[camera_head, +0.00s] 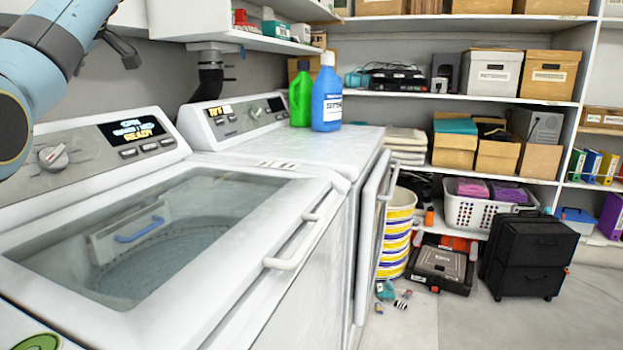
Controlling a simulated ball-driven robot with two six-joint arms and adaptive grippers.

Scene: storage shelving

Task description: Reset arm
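My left arm comes in at the upper left, blue and grey, raised in front of the wall. A dark grey part beside it, which looks like my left gripper (124,50), shows partly behind the arm. Its fingers are too small and hidden to tell whether they are open or shut, and I see nothing held in it. It is in the air above the near washing machine (300,195), apart from it. My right arm and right gripper are not in view.
The near machine's glass lid is closed. A green bottle (301,95) and a blue bottle (327,95) stand on the far machine (290,150). Shelves with boxes (492,73) line the back. A white basket (468,212) and black case (527,255) stand right.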

